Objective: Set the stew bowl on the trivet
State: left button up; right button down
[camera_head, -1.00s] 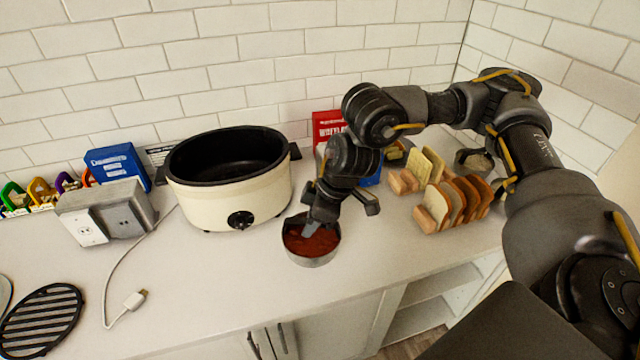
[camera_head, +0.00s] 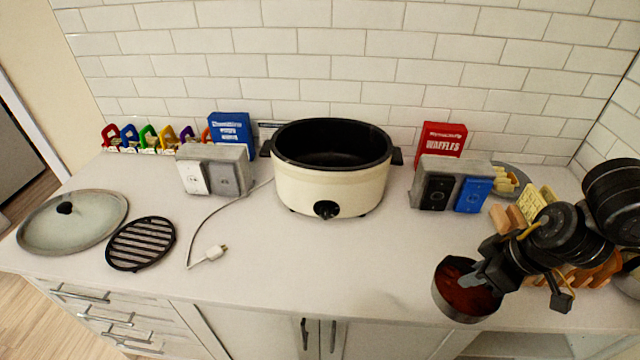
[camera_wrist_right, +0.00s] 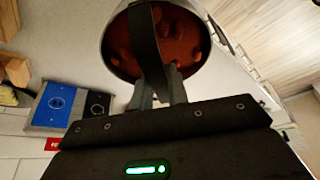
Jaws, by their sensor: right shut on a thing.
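The stew bowl (camera_head: 452,304) is a grey metal bowl with red-brown stew, near the counter's front edge at the right of the head view. My right gripper (camera_head: 480,277) is shut on its rim. In the right wrist view the bowl (camera_wrist_right: 107,44) shows with the fingers (camera_wrist_right: 158,90) at its rim. I cannot tell whether the bowl touches the counter. The trivet (camera_head: 140,243) is a black, round, slatted rack lying empty on the counter at the left. My left gripper is not in view.
A cream slow cooker (camera_head: 335,190) stands mid-counter. A glass lid (camera_head: 75,230) lies left of the trivet. A white plug and cord (camera_head: 216,252) lie right of it. Outlet boxes (camera_head: 215,170) and a red waffles box (camera_head: 440,139) stand behind. The front middle counter is clear.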

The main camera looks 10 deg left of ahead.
aim_at(140, 240)
jog(key=z, duration=0.4)
jog(key=k, duration=0.9)
jog(key=u, duration=2.35)
jog(key=i, duration=1)
jog(key=u, duration=0.05)
